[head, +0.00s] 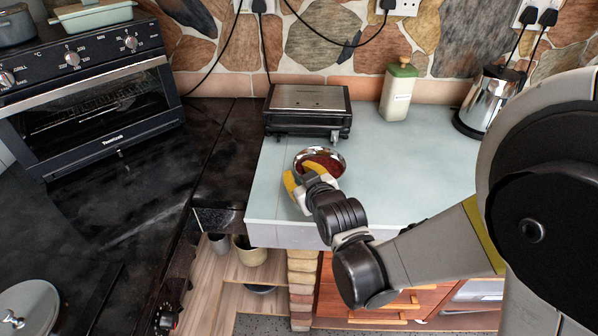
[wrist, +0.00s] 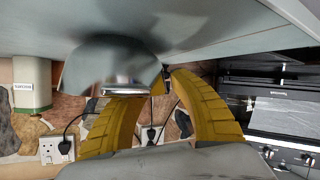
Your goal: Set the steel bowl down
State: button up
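The steel bowl (head: 335,157) is at the left part of the pale worktop, in front of the black-and-silver appliance. It is upright, with a reddish-brown inside. My gripper (head: 303,177) reaches it from the front left, with its yellow fingers at the bowl's near-left rim. One finger goes over the rim and the other stays outside, so the gripper looks shut on the rim. In the wrist view the bowl's shiny wall (wrist: 105,70) is at the fingertips of my gripper (wrist: 155,85). I cannot tell whether the bowl's base touches the worktop.
The pale worktop (head: 420,180) is clear to the bowl's right. A black-and-silver appliance (head: 307,110) stands close behind. A cream green-topped bottle (head: 397,92) and a steel kettle (head: 488,100) stand farther right. The worktop's left edge is near; a toaster oven (head: 90,90) is at left.

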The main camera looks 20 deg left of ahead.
jog(key=p+v, duration=0.3)
jog(key=v, duration=0.8)
jog(key=shift+s+d+r, duration=0.15)
jog(key=shift+s+d, duration=0.05)
jog(key=shift+s, duration=0.1)
jog(key=d+r+m+g+h, duration=0.1)
jog(key=d+r+m+h, duration=0.15)
jog(key=d, duration=0.65)
jog(key=d+r+m+h, duration=0.1)
jog(key=d+m+h, duration=0.2)
jog(key=d, duration=0.6)
jog(key=s+d+r+m+g+h, duration=0.1)
jog(key=s+d+m+g+h, duration=0.1)
jog(key=s+d, duration=0.8)
jog(key=shift+d+r+m+g, duration=0.35)
jog(key=shift+d+m+g, duration=0.25)
jog(key=shift+d+m, duration=0.6)
jog(key=shift+a, duration=0.1)
